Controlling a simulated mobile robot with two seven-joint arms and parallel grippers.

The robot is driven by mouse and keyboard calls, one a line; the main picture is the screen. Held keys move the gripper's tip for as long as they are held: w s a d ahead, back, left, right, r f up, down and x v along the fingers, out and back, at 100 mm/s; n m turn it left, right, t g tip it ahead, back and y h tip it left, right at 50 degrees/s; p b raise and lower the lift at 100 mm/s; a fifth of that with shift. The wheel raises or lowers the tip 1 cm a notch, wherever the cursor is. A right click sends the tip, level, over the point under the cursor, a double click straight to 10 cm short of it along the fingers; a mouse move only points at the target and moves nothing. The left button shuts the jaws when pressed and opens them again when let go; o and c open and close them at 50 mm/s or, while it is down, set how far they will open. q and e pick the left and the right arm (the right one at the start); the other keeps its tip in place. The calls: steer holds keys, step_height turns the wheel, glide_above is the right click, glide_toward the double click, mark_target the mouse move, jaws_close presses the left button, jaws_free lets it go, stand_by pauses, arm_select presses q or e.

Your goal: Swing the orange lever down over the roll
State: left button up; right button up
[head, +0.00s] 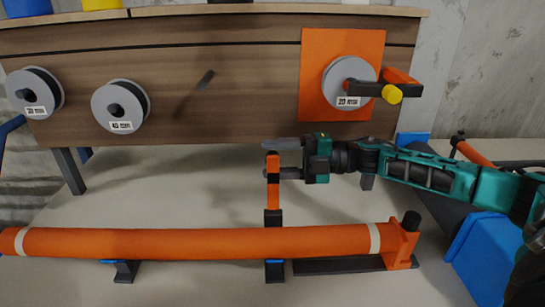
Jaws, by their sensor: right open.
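The orange lever (273,196) stands raised behind the long orange roll (190,242), with black bands and a black lower part. The roll lies across the front with pale bands near its ends. My right gripper (281,159) reaches in from the right with its fingers apart. Its two dark fingertips are at the lever's upper end, one beyond the tip and one overlapping it in the picture. I cannot tell whether they touch it. My left gripper is not in view.
An orange end bracket (400,245) with a black knob holds the roll's right end. Behind is a wooden panel (220,90) with grey spools (35,92) and an orange plate (313,75) with a yellow-tipped latch (392,93). A blue box (485,250) stands at right.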

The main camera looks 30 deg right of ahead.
steer(key=shift+w+a, duration=0.2)
steer(key=shift+a, duration=0.25)
jaws_close()
stand_by(0.3)
